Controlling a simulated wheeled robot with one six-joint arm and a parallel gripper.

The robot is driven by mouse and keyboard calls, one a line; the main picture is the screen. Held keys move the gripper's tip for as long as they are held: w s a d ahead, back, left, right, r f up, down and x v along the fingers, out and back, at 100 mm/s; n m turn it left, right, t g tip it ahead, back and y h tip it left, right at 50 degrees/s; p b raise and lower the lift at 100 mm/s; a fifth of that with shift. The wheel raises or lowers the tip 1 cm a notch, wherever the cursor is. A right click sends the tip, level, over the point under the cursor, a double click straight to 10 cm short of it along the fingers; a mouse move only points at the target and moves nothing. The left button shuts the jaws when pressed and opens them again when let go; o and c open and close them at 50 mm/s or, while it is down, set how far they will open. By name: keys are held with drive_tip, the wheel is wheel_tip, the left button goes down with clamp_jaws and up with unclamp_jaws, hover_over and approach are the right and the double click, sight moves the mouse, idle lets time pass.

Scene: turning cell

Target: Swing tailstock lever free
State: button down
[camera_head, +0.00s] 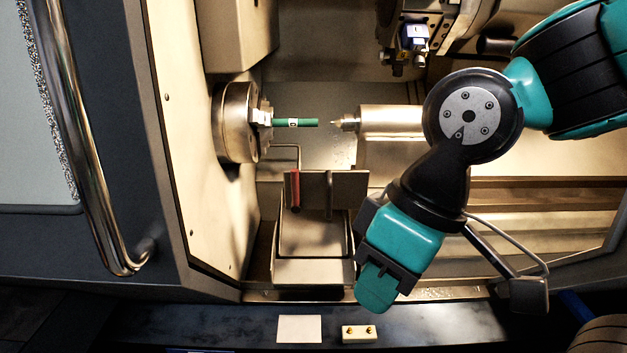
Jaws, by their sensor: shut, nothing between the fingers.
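The tailstock (390,121) is a pale metal body right of the chuck, with its pointed centre (347,124) facing left. My arm covers its right part. I cannot pick out the tailstock lever for sure. A grey bent bar (492,250) with a block at its lower end shows right of my wrist; I cannot tell whether it is the lever. My gripper (377,288) is shut and empty, pointing down and left near the machine's front edge.
The chuck (238,122) holds a green bar (296,123), its free end apart from the centre. A red-handled bent rod (296,190) stands by an upright plate (348,190). A pale card (299,329) and a small block (359,334) lie on the front ledge (210,326).

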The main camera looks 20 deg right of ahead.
drive_tip(key=w+a+f+m+t+y+b, duration=0.25)
drive_tip(key=w+f+m+t+b, duration=0.2)
drive_tip(key=w, duration=0.45)
drive_tip(key=w+a+f+m+t+y+b, duration=0.1)
drive_tip(key=w+f+m+t+y+b, duration=0.35)
drive_tip(key=w, duration=0.55)
drive_tip(key=w+d+f+m+t+h+b, duration=0.1)
drive_tip(key=w+d+m+t+h+b, duration=0.4)
drive_tip(key=w+d+m+t, duration=0.3)
drive_tip(key=w+d+m+h, duration=0.1)
drive_tip(key=d+m, duration=0.2)
drive_tip(key=m, duration=0.2)
drive_tip(key=shift+w+h, duration=0.3)
drive_tip(key=shift+a+f, duration=0.1)
